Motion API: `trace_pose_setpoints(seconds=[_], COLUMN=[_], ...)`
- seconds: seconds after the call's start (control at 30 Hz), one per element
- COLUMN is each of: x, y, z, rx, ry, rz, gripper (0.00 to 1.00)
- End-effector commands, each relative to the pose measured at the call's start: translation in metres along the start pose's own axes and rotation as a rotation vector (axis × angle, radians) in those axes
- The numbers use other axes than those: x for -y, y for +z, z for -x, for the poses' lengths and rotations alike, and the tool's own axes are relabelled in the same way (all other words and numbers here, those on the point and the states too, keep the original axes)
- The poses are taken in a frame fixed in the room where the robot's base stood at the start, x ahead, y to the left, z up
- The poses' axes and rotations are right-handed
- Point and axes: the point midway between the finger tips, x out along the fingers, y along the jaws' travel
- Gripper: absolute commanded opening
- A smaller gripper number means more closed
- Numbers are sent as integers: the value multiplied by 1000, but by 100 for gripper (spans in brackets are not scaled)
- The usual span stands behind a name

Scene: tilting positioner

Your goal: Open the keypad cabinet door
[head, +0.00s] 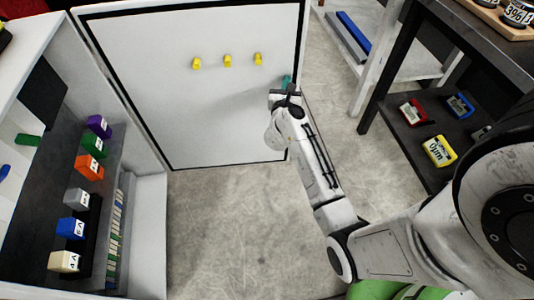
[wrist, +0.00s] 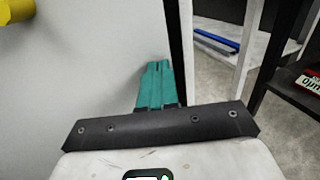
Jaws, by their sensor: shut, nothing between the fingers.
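The white cabinet door (head: 215,115) has black edging and stands swung wide open at the back. Its face towards me has several yellow pegs. One yellow peg (wrist: 15,12) also shows in the wrist view's top left corner. The open cabinet (head: 150,225) is at the left. My gripper (head: 287,80) is at the door's free right edge, with its teal fingers together and empty. In the wrist view the fingers (wrist: 155,85) lie in front of the door's face, close to the black edge. I cannot tell whether they touch it. No keypad is in view.
Coloured labelled boxes (head: 90,168) and a row of thin upright items (head: 115,225) stand inside the cabinet. At the right is a dark shelf unit (head: 415,150) with labelled boxes. Behind it is a white rack with a blue bar (head: 354,32). The concrete floor (head: 235,225) before the door is clear.

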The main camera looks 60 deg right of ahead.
Motion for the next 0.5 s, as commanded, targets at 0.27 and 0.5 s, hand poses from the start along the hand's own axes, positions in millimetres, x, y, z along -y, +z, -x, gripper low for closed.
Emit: trace_pose_setpoints(seconds=[0.27, 0.5], x=[-13, -22], y=[-1, -1], z=[-58, -82], rx=[0, 0], ry=[-1, 0], rz=[-1, 0], gripper=[0, 0])
